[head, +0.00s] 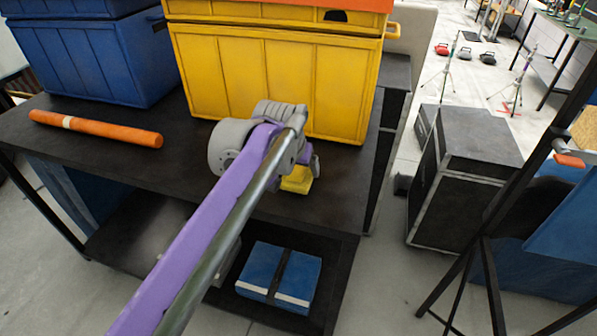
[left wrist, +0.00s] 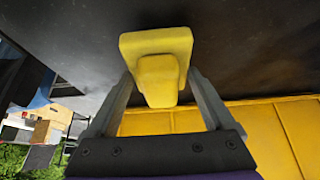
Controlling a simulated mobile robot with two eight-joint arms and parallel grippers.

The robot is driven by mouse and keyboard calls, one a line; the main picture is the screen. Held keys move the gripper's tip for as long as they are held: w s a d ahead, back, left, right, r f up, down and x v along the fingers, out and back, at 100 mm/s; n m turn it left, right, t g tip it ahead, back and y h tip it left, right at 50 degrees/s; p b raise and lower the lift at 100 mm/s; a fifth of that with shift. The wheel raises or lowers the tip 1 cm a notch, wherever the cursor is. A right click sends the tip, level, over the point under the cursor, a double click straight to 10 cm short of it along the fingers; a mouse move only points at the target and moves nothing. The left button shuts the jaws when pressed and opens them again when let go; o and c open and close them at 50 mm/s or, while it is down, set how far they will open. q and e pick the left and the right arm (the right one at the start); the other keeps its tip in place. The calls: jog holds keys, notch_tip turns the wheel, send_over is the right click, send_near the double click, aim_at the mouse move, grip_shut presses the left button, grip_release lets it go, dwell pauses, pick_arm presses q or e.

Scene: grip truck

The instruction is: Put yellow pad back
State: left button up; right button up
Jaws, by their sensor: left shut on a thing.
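The yellow pad (head: 297,181) is a small block with a stepped shape, at the front of the yellow crate (head: 270,85) in the head view. My left gripper (head: 302,165) is shut on it, and my grey wrist hides part of it. In the left wrist view the pad (left wrist: 157,50) sits between the two grey fingers (left wrist: 158,85), its wider part beyond the tips. A dark surface lies behind it. I cannot tell whether the pad touches the black table top (head: 225,180). My right gripper is not in view.
A blue crate (head: 95,60) and an orange roll (head: 95,128) are on the table top at the left. A blue bundle (head: 279,272) lies on the lower shelf. A black case (head: 465,180) and a dark stand (head: 485,240) are at the right.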

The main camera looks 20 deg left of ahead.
pick_arm(q)
jog(key=shift+f, duration=0.5)
jog(key=shift+f, duration=0.1)
jog(key=o, duration=1.2)
jog(key=p+v, duration=0.1)
jog(key=v, duration=1.1)
jog(key=shift+g, duration=0.4)
jog(key=s+a+f, duration=0.1)
jog(key=s+f, duration=0.6)
jog(key=f, duration=0.2)
jog(key=s+f, duration=0.7)
jog(key=f, duration=0.2)
jog(key=s+a+f, duration=0.1)
jog(key=s+f, duration=0.7)
jog(key=f, duration=0.1)
jog(key=shift+a, duration=0.35)
